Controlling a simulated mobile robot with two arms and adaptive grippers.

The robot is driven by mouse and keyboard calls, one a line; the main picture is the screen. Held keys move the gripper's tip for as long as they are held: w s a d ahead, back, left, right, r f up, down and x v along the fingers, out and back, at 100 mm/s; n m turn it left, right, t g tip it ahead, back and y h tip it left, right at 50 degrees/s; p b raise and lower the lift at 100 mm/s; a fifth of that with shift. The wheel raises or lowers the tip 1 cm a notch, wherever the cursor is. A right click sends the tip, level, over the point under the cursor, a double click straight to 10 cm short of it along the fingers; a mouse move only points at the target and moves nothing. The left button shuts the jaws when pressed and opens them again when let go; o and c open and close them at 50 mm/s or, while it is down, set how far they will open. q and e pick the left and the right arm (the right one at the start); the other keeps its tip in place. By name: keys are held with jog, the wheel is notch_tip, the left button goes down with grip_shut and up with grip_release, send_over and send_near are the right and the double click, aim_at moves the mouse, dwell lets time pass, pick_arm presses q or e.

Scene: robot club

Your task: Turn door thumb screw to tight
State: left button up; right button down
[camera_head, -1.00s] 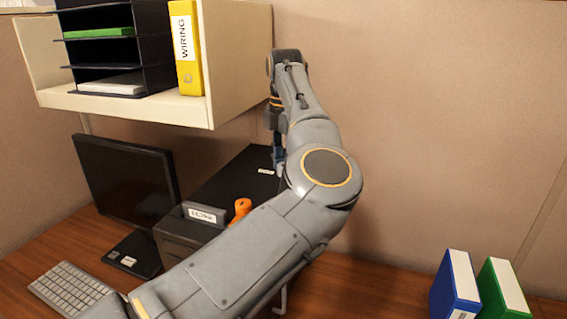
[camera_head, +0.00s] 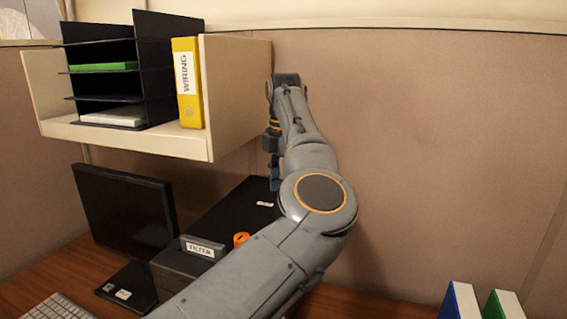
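I cannot make out a thumb screw or a door. A black box-like machine (camera_head: 228,208) stands on the desk against the partition, partly hidden by my arm. A dark grey unit labelled FILTER (camera_head: 172,262) sits at its front. A small orange piece (camera_head: 241,239) shows beside the label, mostly covered by my arm. My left arm comes up from the lower left. Its gripper (camera_head: 274,178) points down above the back right part of the black machine; its fingers are small and dark, so their opening is unclear. My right gripper is out of view.
A cream shelf (camera_head: 233,95) with a black tray rack (camera_head: 155,60) and a yellow WIRING binder (camera_head: 187,85) is close left of the gripper. A monitor (camera_head: 125,215) and keyboard (camera_head: 58,308) are at left. Blue (camera_head: 461,302) and green (camera_head: 504,304) binders stand at lower right.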

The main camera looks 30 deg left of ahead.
pick_arm(q)
notch_tip(320, 180, up, 10)
jog(key=shift+d, duration=0.15)
jog(key=shift+s, duration=0.1)
dwell(0.6)
